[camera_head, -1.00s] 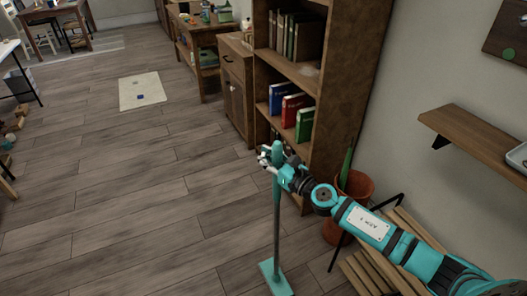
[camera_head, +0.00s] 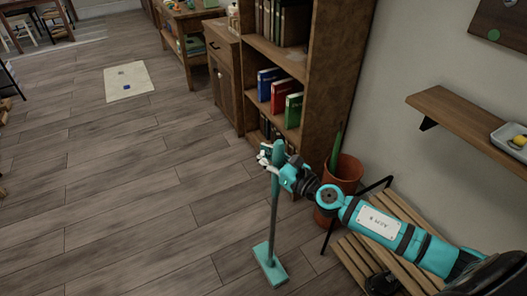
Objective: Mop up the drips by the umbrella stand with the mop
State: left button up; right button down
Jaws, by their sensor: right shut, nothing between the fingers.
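The teal mop stands almost upright on the wood floor, with its thin handle (camera_head: 274,210) above a flat rectangular head (camera_head: 270,268). My right gripper (camera_head: 266,158) is at the upper part of the handle. Its fingers are shut, and I cannot make out a hold on the handle. A terracotta pot (camera_head: 349,168) with a long green item (camera_head: 336,146) in it, which looks like the umbrella stand, is beside the bookcase, partly hidden by my right arm. I cannot make out any drips on the floor. My left gripper is not in view.
A brown bookcase (camera_head: 328,90) with books and a low cabinet (camera_head: 224,75) line the wall. A slatted bench (camera_head: 355,262) is at the lower right, below a wall shelf (camera_head: 467,127). A pale mat (camera_head: 128,82) lies at the upper left. The floor at left is largely clear.

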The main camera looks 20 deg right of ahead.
jog(key=shift+r, duration=0.1)
notch_tip(320, 180, up, 6)
jog(key=p, duration=0.6)
jog(key=shift+r+p, duration=1.4)
jog(key=shift+p, duration=0.1)
